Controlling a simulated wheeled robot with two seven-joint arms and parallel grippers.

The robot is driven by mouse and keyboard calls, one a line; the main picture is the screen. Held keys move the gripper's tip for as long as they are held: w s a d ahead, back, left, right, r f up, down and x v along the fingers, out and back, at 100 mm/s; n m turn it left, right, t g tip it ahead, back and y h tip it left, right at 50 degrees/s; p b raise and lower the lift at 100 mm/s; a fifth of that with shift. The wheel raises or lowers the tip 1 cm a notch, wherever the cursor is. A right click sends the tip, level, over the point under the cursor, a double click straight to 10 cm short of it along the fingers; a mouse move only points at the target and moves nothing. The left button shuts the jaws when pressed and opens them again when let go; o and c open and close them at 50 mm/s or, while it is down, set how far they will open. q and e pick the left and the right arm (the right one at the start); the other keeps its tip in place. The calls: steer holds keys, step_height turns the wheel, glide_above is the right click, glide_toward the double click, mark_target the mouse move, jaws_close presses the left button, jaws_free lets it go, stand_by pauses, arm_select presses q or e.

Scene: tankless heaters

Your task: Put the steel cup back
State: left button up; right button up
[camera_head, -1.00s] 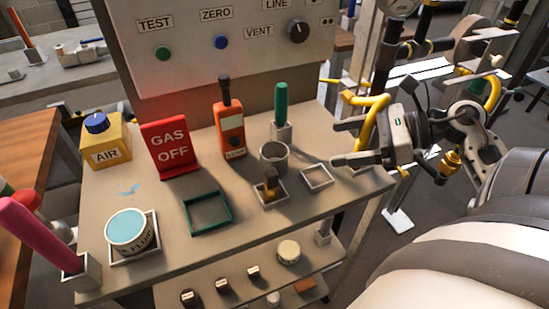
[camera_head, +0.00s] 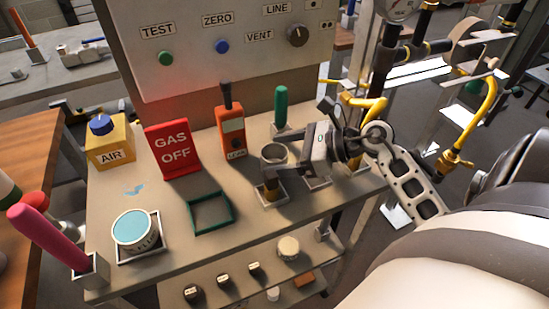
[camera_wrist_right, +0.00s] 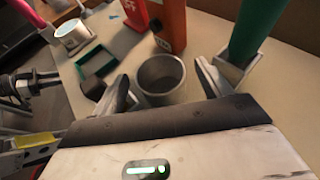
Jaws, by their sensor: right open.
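A pale square frame (camera_head: 318,183) is partly hidden under my right gripper. My left gripper is not in view.
The green handle (camera_head: 281,106) stands behind the cup, and the orange device (camera_head: 230,130) is left of it. An empty green frame (camera_head: 210,212), the red gas-off sign (camera_head: 172,149) and a turquoise-topped tub (camera_head: 134,230) stand farther left. The control panel (camera_head: 225,60) rises behind.

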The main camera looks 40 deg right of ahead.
steer(key=shift+x, duration=1.1)
steer(key=c, duration=1.2)
